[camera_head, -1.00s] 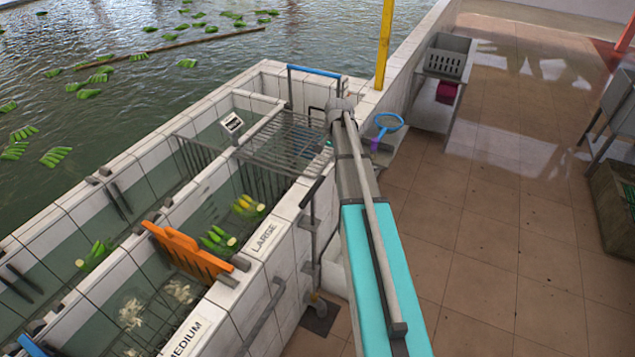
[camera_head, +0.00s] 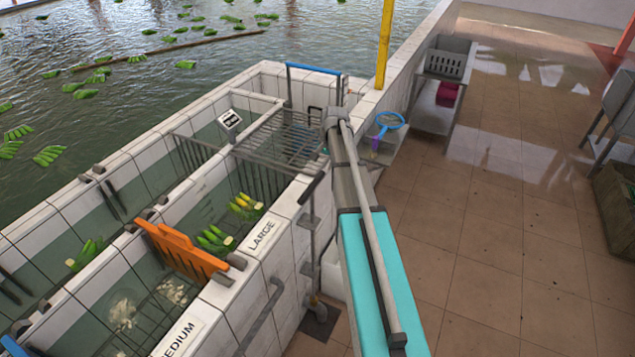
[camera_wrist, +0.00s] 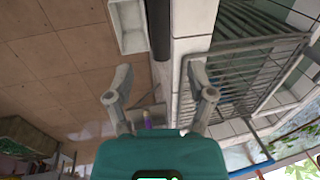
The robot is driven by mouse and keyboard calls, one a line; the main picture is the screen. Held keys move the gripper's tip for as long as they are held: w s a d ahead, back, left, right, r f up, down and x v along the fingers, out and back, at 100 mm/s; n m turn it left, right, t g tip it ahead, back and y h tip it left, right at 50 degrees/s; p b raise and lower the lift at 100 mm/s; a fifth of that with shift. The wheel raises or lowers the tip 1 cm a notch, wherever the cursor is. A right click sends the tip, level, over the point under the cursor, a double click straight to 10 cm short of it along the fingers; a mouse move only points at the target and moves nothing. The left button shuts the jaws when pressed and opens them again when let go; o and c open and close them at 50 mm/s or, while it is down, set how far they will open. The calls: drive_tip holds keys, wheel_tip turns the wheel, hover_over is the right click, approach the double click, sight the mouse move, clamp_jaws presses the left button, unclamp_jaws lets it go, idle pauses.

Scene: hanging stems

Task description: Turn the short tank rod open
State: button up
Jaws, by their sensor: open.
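In the head view, a dark bar handle (camera_head: 312,188), which I take to be the short tank rod's, tops a grey upright rod (camera_head: 313,245). The rod stands along the outer tiled tank wall, just left of my arm, and runs down to a pipe near the floor. In the wrist view, a dark bar (camera_wrist: 159,28) lies ahead, beyond the fingertips and roughly in line with the gap; it looks like the same handle. My gripper (camera_wrist: 160,78) is open, with nothing between its fingers.
The tiled tank (camera_head: 288,208) is close beside the arm, with a metal rack (camera_head: 285,140) and an orange divider (camera_head: 182,248). A bent grey rail (camera_head: 262,318) is on the tank's outer wall. A blue net hoop (camera_head: 390,120) is behind the arm.

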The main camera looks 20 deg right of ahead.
sight(318, 176)
drive_tip(key=shift+w+a+f+b, duration=0.15)
drive_tip(key=shift+w+f+b, duration=0.05)
drive_tip(key=shift+f+b, duration=0.95)
drive_tip(key=shift+w+a+f+b, duration=0.1)
drive_tip(key=shift+w+f+b, duration=0.05)
drive_tip(key=shift+f+b, duration=0.95)
drive_tip(key=shift+w+a+f+b, duration=0.15)
drive_tip(key=shift+w+f+b, duration=0.05)
drive_tip(key=shift+f+b, duration=0.95)
drive_tip(key=shift+f, duration=0.15)
clamp_jaws()
drive_tip(key=shift+a, duration=0.25)
